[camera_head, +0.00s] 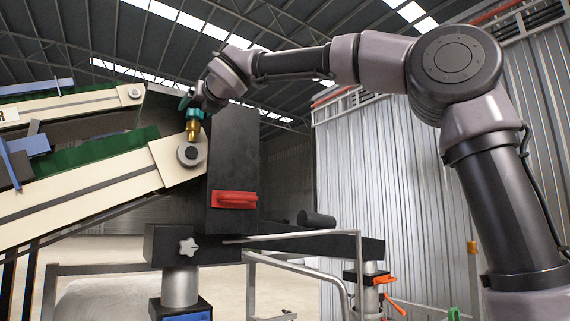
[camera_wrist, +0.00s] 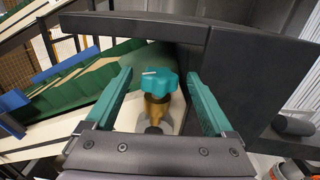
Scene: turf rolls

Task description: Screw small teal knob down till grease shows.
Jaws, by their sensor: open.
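The small teal knob (camera_wrist: 151,82) has a lobed rim and a white mark on its top. It sits on a brass fitting (camera_wrist: 154,108), upright at the end of the cream conveyor frame. In the head view the brass fitting (camera_head: 193,131) shows above the round bearing, with the teal knob (camera_head: 195,114) partly covered by my gripper (camera_head: 190,104). In the wrist view my gripper (camera_wrist: 158,90) is open, with one teal finger on each side of the knob and a gap on both sides. No grease can be made out.
A black upright housing (camera_head: 232,150) with a red handle (camera_head: 234,200) stands just right of the knob. The cream conveyor (camera_head: 85,188) with green belt slopes down to the left. A black beam and metal rails (camera_head: 300,237) lie below.

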